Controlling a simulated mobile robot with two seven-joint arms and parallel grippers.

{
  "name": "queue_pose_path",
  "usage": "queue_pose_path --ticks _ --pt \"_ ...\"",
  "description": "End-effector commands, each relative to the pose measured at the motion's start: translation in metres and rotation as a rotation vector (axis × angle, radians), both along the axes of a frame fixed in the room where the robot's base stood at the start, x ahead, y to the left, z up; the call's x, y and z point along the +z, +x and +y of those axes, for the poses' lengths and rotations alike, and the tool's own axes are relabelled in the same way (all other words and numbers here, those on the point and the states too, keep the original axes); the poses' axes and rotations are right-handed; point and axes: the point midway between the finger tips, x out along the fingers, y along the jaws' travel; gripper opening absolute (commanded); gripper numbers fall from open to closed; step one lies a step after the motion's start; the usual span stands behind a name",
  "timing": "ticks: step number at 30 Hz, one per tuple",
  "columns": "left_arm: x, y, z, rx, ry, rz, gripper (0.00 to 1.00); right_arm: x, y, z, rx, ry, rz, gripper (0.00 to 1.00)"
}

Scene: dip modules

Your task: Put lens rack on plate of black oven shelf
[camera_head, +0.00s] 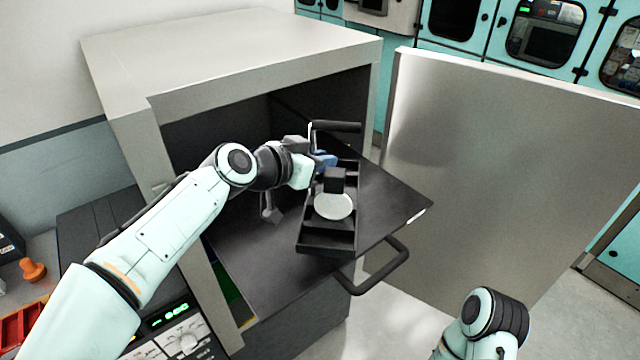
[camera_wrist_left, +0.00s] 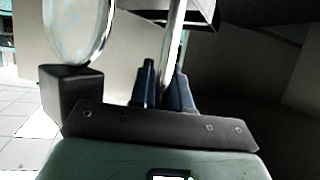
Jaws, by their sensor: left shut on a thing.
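The lens rack (camera_head: 328,248) is a long black tray with compartments, a raised black handle and a pale round lens (camera_head: 333,206). It is over the front part of the dark shelf plate (camera_head: 270,255); I cannot tell whether it touches the plate. My left gripper (camera_head: 326,160) is shut on the rack near its handle. In the left wrist view the blue fingers (camera_wrist_left: 164,88) close around a thin upright bar, and a large lens shows at upper left (camera_wrist_left: 78,28). My right gripper is out of view; only my right arm shows at lower right.
The plate sticks out of the open grey oven (camera_head: 230,50), with a black pull handle (camera_head: 385,268) at its front. The open oven door (camera_head: 500,180) stands on the right. A control panel (camera_head: 180,340) is below. The plate is bare left of the rack.

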Motion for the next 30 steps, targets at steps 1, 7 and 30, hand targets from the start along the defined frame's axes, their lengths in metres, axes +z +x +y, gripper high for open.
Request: queue_pose_path --ticks 1,7,30 --pt "-0.005 0.0 0.0 0.001 -0.003 0.001 0.0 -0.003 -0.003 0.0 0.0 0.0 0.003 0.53" --pt "-0.042 0.0 0.001 0.003 -0.002 0.004 0.0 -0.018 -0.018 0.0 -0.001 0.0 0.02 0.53" --pt "-0.054 0.0 0.001 0.001 0.0 0.0 0.42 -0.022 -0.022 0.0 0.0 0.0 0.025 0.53"
